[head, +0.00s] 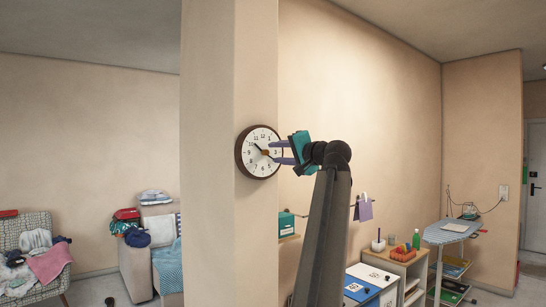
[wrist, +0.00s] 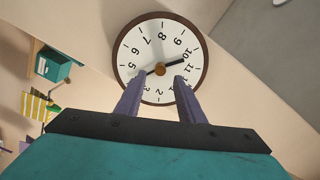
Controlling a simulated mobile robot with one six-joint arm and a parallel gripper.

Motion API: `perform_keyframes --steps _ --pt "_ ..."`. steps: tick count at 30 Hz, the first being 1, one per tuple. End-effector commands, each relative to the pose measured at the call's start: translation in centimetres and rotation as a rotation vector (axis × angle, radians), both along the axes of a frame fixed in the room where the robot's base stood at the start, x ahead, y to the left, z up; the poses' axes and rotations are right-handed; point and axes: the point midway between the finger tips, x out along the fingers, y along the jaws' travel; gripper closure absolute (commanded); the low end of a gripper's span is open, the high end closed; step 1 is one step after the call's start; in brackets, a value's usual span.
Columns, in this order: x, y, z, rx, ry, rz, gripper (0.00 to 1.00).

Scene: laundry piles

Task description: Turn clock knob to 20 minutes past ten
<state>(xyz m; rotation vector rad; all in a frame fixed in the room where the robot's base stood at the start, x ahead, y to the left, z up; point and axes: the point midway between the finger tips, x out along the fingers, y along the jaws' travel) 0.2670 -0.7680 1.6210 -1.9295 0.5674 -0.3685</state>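A round wall clock (head: 248,165) with a dark brown rim and white face hangs on the pillar. In the wrist view the clock (wrist: 123,50) appears rotated, with its upper numerals to the right. A small brown knob (wrist: 160,70) sits at its centre. The short thick hand points between 10 and 11; the thinner hand points to about 4. My gripper (head: 272,152) is open in front of the face. Its two purple fingers (wrist: 160,80) are spread to either side of the knob, with a visible gap. Whether the tips reach the knob's depth is unclear.
The pillar (head: 213,190) stands directly behind the clock. At lower right are a shelf unit (head: 398,262) with several items and an ironing board (head: 450,232). A chair (head: 40,262) with clothes stands at left. The air around the clock is clear.

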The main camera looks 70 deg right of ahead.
Motion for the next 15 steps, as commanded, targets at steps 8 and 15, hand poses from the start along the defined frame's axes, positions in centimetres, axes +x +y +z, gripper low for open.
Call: perform_keyframes --steps 8,15 --pt "-4.0 2.6 -0.3 -0.001 0.000 -0.002 0.65" --pt "-6.8 4.4 -0.2 -0.001 0.000 -0.002 0.65"
